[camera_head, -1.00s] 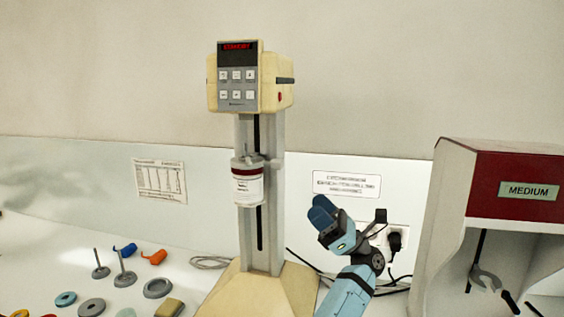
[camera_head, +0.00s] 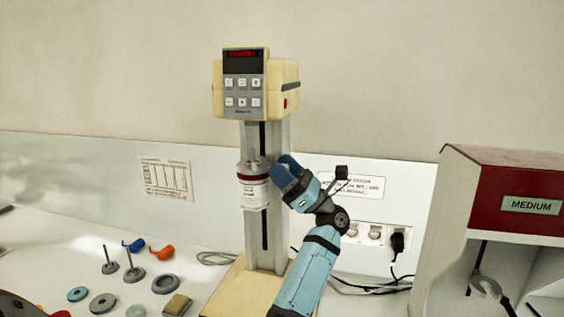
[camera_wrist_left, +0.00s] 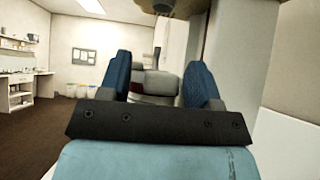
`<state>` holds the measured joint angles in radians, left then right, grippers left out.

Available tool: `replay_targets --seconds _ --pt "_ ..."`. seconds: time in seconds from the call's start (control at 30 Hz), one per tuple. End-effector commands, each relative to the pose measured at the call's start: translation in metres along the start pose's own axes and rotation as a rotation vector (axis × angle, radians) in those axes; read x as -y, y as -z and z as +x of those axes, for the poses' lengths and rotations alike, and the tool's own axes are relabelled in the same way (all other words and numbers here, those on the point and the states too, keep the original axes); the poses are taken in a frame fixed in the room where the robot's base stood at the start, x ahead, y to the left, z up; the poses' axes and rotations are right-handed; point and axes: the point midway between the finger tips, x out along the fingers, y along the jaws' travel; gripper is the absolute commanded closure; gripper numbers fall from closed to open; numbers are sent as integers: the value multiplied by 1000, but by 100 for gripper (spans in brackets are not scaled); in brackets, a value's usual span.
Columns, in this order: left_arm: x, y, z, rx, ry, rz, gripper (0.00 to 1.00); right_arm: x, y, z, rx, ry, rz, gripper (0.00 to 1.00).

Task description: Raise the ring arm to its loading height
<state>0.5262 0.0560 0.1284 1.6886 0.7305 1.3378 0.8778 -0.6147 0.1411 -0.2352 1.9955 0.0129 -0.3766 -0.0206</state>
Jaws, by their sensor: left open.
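The cream mill (camera_head: 240,93) stands at the centre, with a lit red display and buttons on its head, above a grey slotted column (camera_head: 281,150). My left gripper (camera_head: 283,172) is open just right of the jar's top, level with the red band. In the left wrist view, a grey part (camera_wrist_left: 155,82) with a red band below shows between my blue fingers, apparently not gripped. My right gripper is not in view.
Rings, discs and posts (camera_head: 132,270) lie on the bench at left, with a blue and an orange piece. A red-topped cabinet (camera_head: 500,180) marked MEDIUM stands at right. Cables and sockets (camera_head: 376,232) are behind my arm.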

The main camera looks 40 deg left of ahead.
Motion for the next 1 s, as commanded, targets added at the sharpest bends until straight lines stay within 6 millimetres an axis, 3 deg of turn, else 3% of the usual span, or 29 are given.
replay_targets --seconds 0.37,0.6,0.77,1.0 --pt "0 0 5 0 1 0 45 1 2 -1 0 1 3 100" --pt "0 0 5 0 1 0 100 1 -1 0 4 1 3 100" --pt "0 -2 7 0 0 -1 100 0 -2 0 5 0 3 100" --pt "0 -25 30 -2 -2 -5 100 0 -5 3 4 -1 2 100"
